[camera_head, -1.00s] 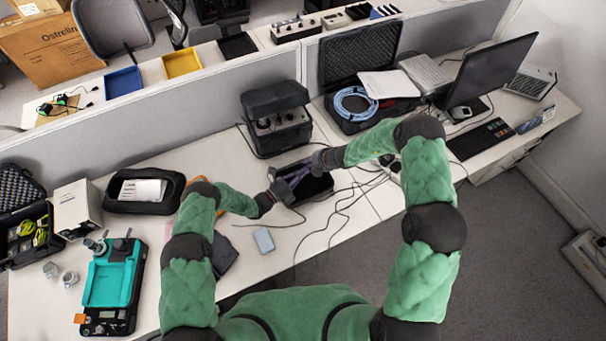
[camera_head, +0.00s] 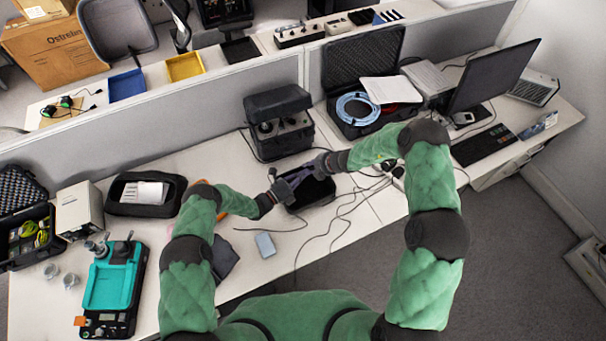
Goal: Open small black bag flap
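A small black bag (camera_head: 312,194) lies on the desk near the middle, in front of a black cased instrument. My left gripper (camera_head: 283,190) is at the bag's left side. My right gripper (camera_head: 312,168) is at the bag's upper edge, very close to the left one. Both grippers overlap the bag in the picture. The fingers are small and dark against the dark bag, so I cannot tell whether they are open or hold the flap. The flap itself is hard to make out.
The black cased instrument (camera_head: 281,139) stands behind the bag. Loose black cables (camera_head: 345,212) run to the right of it. A small blue-grey block (camera_head: 265,244) lies in front. A teal calibration device (camera_head: 112,286) and a black tray (camera_head: 146,208) are at left. An open black case (camera_head: 362,62) stands at back right.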

